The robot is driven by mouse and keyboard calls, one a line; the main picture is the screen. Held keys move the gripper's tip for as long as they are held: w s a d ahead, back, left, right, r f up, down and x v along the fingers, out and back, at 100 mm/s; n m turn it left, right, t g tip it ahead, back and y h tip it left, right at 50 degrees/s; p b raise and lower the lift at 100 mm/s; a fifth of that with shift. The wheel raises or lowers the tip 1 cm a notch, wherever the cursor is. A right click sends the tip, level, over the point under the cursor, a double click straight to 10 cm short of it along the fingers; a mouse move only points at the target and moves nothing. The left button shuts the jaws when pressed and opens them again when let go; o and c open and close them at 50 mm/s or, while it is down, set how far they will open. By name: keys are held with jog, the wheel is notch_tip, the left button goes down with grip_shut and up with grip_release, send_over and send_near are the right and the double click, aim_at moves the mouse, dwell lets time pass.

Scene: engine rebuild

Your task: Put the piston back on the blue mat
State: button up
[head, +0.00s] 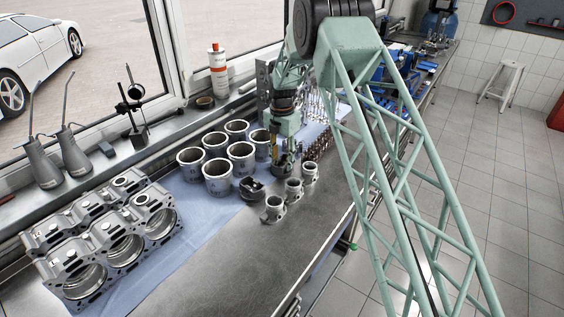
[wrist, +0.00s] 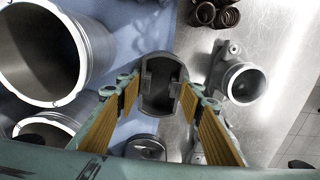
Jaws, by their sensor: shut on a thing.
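In the wrist view my gripper (wrist: 162,92) is shut on a grey metal piston (wrist: 160,99), held between the orange-padded fingers. The piston's hollow, cut-out side faces the camera. Behind it lie the edge of the blue mat (wrist: 122,42) and the bare steel bench top. In the head view my gripper (head: 281,168) points down near the mat's right edge, right of the cylinder liners. The blue mat (head: 196,214) shows there between liners and engine block. The held piston is hard to make out in the head view, and I cannot tell whether it touches the surface.
Several cylinder liners (head: 217,178) stand on the mat, close left of my gripper. A dark piston-like part (head: 252,189) sits near the mat edge. Three silver flanged parts (head: 293,190) stand on the steel, with springs (head: 318,147) behind. The engine block (head: 106,240) is front left. Front steel is clear.

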jog(key=o, duration=1.2)
jog(key=shift+c, duration=0.2)
jog(key=shift+r, duration=0.1)
notch_tip(320, 180, up, 12)
dwell(0.5)
